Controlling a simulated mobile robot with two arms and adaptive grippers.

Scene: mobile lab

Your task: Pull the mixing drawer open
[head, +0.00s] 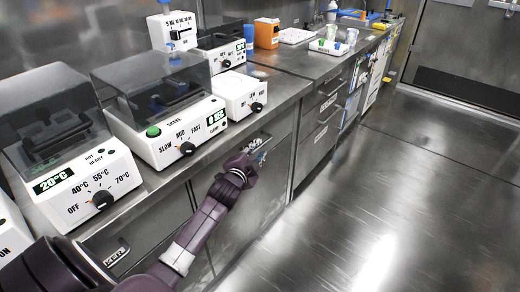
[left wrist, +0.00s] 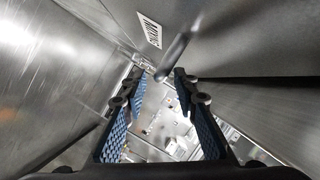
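The mixing drawer's steel front (left wrist: 112,22) carries a white label reading MIXING (left wrist: 149,30) in the left wrist view. Its grey bar handle (left wrist: 178,48) reaches down toward the gap between my left fingertips. My left gripper (left wrist: 157,80) is open, its blue-padded fingers spread apart with nothing gripped. I see no finger closed on the handle. In the head view my left gripper (head: 258,145) is at the cabinet fronts just below the counter edge, and the wrist partly hides the drawer there. My right gripper is not in view.
Lab devices, including a shaker (head: 165,120) and a heater (head: 65,150), stand on the steel counter (head: 285,88) above. Another labelled drawer (head: 328,100) is farther along. The floor (head: 380,200) to the right is clear.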

